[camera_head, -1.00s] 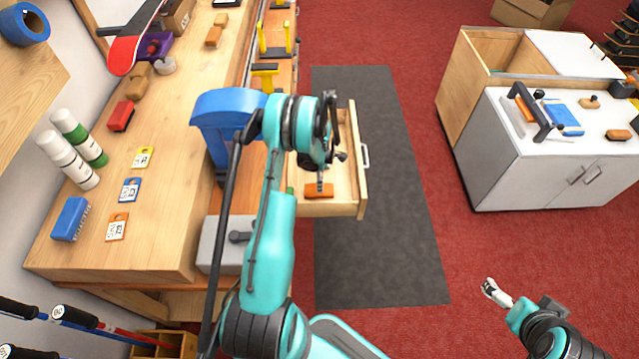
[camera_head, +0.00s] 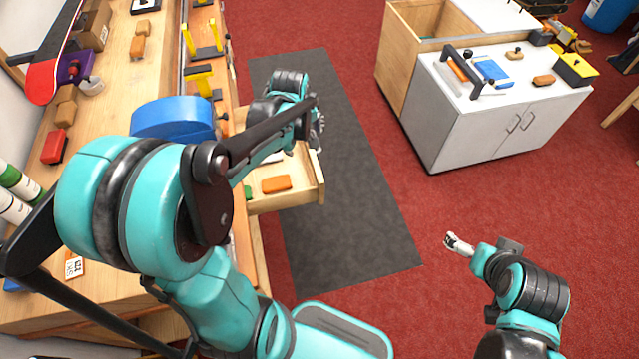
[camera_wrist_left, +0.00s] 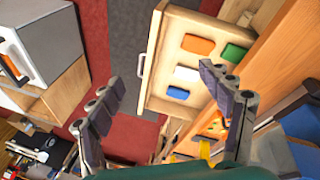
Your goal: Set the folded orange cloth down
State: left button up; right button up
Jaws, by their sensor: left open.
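The folded orange cloth (camera_head: 276,184) lies flat in the open wooden drawer (camera_head: 322,176), near its front end. In the left wrist view, the orange cloth (camera_wrist_left: 198,45) lies beside a green piece (camera_wrist_left: 233,52), with white (camera_wrist_left: 187,74) and blue (camera_wrist_left: 178,92) pieces near it. My left gripper (camera_head: 317,127) is apart from the cloth, farther up the picture near the drawer's front. In the left wrist view, its fingers (camera_wrist_left: 162,78) are spread with nothing between them. My right gripper (camera_head: 456,243) is over the red floor, far from the drawer; its finger opening is too small to judge.
The wooden bench (camera_head: 107,108) runs along the left with several small items. A white cabinet (camera_head: 480,125) carrying tools stands at the right. The dark mat (camera_head: 355,210) and red carpet between them are clear. My left arm hides part of the bench and drawer.

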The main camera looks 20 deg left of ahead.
pick_arm(q)
jog(key=s+d+r+m+t, duration=0.2)
jog(key=s+d+m, duration=0.4)
jog(key=s, duration=0.1)
jog(key=s+d+r+m+t, duration=0.1)
jog(key=s+d+r+m, duration=0.2)
jog(key=s+d+m, duration=0.3)
jog(key=shift+s+m+t+h, duration=0.4)
jog(key=shift+s+m, duration=0.2)
jog(key=shift+s, duration=0.2)
